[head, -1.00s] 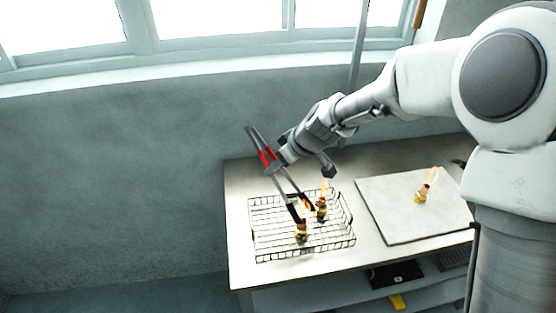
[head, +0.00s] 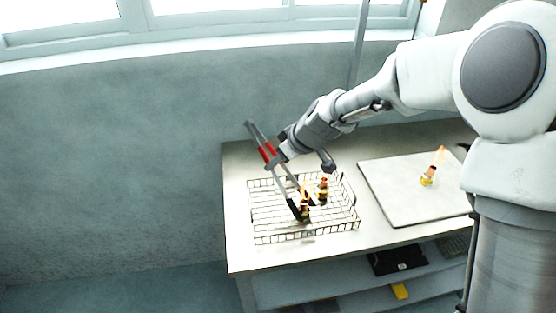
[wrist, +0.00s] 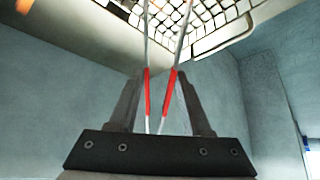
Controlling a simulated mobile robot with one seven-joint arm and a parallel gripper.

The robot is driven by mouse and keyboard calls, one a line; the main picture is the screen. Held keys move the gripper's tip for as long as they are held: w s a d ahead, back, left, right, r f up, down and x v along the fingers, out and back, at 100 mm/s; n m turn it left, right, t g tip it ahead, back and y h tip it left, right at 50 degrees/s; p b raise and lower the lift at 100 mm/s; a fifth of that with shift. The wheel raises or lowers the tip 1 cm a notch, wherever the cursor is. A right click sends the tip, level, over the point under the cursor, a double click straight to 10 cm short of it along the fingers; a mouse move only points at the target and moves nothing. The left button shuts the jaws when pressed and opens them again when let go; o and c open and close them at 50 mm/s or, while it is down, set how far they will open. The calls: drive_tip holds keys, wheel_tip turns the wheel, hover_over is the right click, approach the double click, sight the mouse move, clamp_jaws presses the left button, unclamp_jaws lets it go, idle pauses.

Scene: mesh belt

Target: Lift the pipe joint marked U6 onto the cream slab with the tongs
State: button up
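My gripper (head: 278,157) holds the red-handled tongs (head: 268,151). In the wrist view its fingers (wrist: 160,78) stand on either side of the red grips (wrist: 170,92). The tongs' dark tips reach down into the wire basket, at a brass-coloured pipe joint (head: 305,213) near the front; I cannot tell whether they pinch it. A second pipe joint (head: 323,190) stands behind it in the basket, to the right. A third pipe joint (head: 428,178) stands on the cream slab (head: 385,205). Orange flame-like shapes rise above the joints. No U6 mark is readable.
The wire basket (head: 268,238) stands on the left of the pale table (head: 235,215), with the slab on the right. Its low wire rim surrounds two joints. Much of the slab is bare.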

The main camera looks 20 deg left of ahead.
clamp_jaws()
drive_tip(key=shift+r, duration=0.1)
wheel_tip(320, 180, up, 12)
drive_tip(key=p, duration=0.6)
drive_tip(key=shift+p, duration=0.35)
